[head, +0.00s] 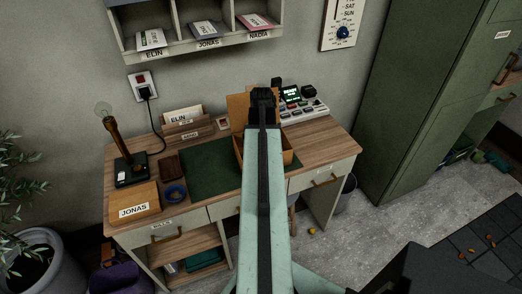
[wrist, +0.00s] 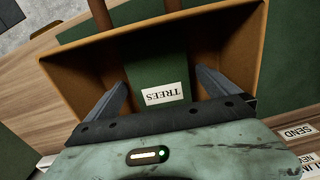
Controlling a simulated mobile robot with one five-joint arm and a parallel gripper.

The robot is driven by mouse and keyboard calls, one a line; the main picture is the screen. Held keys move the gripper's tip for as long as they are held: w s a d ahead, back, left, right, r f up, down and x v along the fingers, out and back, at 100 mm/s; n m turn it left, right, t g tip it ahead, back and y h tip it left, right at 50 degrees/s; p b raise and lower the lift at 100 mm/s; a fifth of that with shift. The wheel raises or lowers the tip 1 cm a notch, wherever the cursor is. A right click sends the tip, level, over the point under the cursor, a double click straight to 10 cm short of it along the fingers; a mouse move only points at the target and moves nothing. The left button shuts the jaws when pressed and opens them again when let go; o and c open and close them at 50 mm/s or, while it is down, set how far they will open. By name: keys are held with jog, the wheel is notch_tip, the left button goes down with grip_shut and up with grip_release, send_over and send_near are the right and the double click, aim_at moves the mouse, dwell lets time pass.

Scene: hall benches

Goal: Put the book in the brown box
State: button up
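The brown box (head: 287,158) stands open on the desk, with a raised flap at its back. It fills much of the wrist view, where its wall (wrist: 75,75) surrounds a dark inside. The green book (wrist: 160,72), with a white TREES label, shows inside the box's outline, between my two fingers. My gripper (wrist: 162,78) is over the box with its fingers spread and pointing into it. The fingers look apart from the book's sides. My arm hides part of the box and the book in the head view.
A wall shelf (head: 200,33) hangs above. A green cabinet (head: 425,95) stands at right.

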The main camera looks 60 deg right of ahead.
jog(key=shift+r, duration=0.1)
notch_tip(320, 180, up, 12)
jog(key=p, duration=1.2)
jog(key=w+a+n, duration=0.2)
jog(key=w+a, duration=0.7)
jog(key=a, duration=0.3)
jog(key=w+a+n, duration=0.2)
jog(key=w+a, duration=0.7)
jog(key=a, duration=0.3)
jog(key=w+a+n, duration=0.1)
jog(key=a+n, duration=0.1)
jog(key=a, duration=1.1)
jog(key=w+a+n, duration=0.2)
jog(key=a, duration=1.1)
jog(key=shift+w+a, duration=0.3)
jog(key=shift+a, duration=0.05)
